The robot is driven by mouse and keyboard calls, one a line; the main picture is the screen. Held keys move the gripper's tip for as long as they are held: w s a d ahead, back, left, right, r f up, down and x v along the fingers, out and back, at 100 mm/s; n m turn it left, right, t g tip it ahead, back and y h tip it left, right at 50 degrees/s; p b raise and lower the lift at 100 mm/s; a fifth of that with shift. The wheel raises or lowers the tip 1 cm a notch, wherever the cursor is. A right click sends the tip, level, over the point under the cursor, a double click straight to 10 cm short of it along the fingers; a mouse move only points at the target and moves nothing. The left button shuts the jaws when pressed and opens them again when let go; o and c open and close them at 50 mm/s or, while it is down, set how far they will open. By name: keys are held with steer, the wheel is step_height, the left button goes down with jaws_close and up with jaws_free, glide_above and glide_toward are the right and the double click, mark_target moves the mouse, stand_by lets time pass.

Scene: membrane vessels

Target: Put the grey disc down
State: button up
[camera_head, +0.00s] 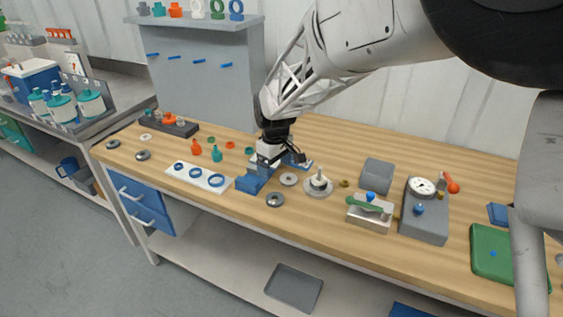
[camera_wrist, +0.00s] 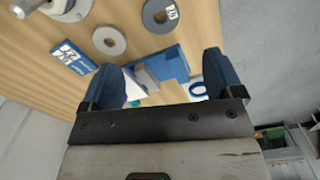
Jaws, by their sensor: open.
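My gripper (camera_head: 281,157) is over the middle of the wooden bench, just above a blue stepped block (camera_head: 254,180). In the wrist view my gripper (camera_wrist: 162,65) has its two blue fingers wide apart, with no disc between them. The blue block (camera_wrist: 168,65) and a light grey piece beside it show between the fingers. A dark grey disc with a hole (camera_head: 275,200) lies flat on the bench in front of the block; in the wrist view this disc (camera_wrist: 152,19) carries a white label. A paler grey disc (camera_head: 289,179) lies close by, also flat and clear of the fingers (camera_wrist: 109,40).
A white plate with blue rings (camera_head: 198,176) lies left of the block. A round stand with an upright post (camera_head: 318,185) is to the right, then a metal clamp box (camera_head: 370,213) and a dial gauge (camera_head: 424,210). Small orange and teal bottles stand behind the plate.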

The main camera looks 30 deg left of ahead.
stand_by(0.3)
steer(key=s+d+r+m, duration=0.2)
steer(key=d+r, duration=0.2)
steer(key=d, duration=0.6)
steer(key=s+d+r+m+t, duration=0.1)
steer(key=d+r+m, duration=0.25)
steer(key=d, duration=0.65)
steer(key=s+d+r+m, duration=0.2)
steer(key=d+r, duration=0.3)
steer(key=d, duration=0.5)
steer(key=s+d+m+t, duration=0.1)
steer(key=s+d+m, duration=0.6)
steer(key=s+d, duration=1.3)
steer(key=shift+s+d+r+m+t, duration=0.2)
steer(key=shift+m+t, duration=0.1)
steer(key=shift+m, duration=0.05)
